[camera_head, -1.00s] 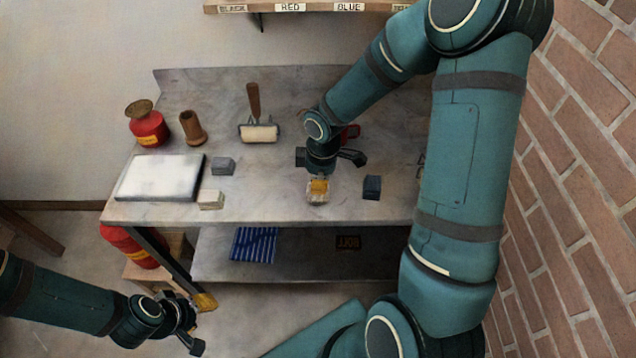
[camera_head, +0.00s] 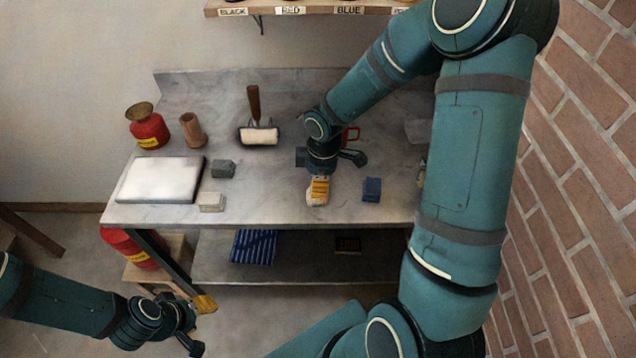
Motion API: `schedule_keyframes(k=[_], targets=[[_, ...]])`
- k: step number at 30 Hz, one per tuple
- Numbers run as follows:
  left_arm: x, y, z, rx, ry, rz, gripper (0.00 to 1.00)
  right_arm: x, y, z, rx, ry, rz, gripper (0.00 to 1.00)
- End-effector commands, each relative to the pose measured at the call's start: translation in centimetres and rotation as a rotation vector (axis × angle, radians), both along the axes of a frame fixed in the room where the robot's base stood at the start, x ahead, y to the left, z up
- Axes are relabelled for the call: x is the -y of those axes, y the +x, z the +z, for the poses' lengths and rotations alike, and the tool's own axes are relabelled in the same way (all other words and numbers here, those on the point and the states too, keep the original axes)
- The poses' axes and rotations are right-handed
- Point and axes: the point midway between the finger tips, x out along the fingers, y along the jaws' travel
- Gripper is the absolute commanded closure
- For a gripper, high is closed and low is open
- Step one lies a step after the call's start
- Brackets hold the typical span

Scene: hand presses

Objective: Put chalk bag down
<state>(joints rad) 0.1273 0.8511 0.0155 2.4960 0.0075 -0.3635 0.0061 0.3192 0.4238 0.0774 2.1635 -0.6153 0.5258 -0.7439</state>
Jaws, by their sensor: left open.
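A small white and yellow thing (camera_head: 317,194), which may be the chalk bag, is at the front of the grey bench top (camera_head: 250,216). Its yellow upper part is directly below my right gripper (camera_head: 322,172). The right gripper points down over it, its fingertips partly hidden, and I cannot tell whether they grip it. I cannot tell whether its base touches the bench. My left gripper (camera_head: 188,322) is open and empty, low at the bottom left, in front of the bench and apart from everything on it.
A blue block (camera_head: 371,189) stands right of the white and yellow thing. A red mug (camera_head: 350,138) is partly hidden behind the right gripper. A roller (camera_head: 258,135), grey block (camera_head: 223,168), pale block (camera_head: 211,201), white slab (camera_head: 160,180) and red can (camera_head: 148,129) stand left. Bench between is clear.

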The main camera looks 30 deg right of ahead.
Motion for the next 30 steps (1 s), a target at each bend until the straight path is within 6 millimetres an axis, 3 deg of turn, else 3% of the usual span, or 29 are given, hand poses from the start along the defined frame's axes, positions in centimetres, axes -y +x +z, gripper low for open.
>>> schedule_keyframes(k=[9, 15, 21, 30], targets=[[-0.1, 0.5, 1.7, 0.012, 0.002, 0.009, 0.53, 0.5, -0.2, 6.9, 0.004, -0.001, 0.000, 0.61], [-0.1, 0.7, 2.2, 0.016, 0.004, 0.013, 0.53, 0.7, -0.3, 9.8, 0.003, -0.001, 0.000, 0.61], [-0.1, 0.8, 2.4, 0.018, 0.004, 0.014, 0.53, 0.7, -0.4, 10.9, 0.001, 0.000, 0.001, 0.61], [-0.1, 0.8, 2.4, 0.018, 0.004, 0.014, 0.53, 0.7, -0.4, 10.9, 0.001, 0.001, 0.001, 0.61]])
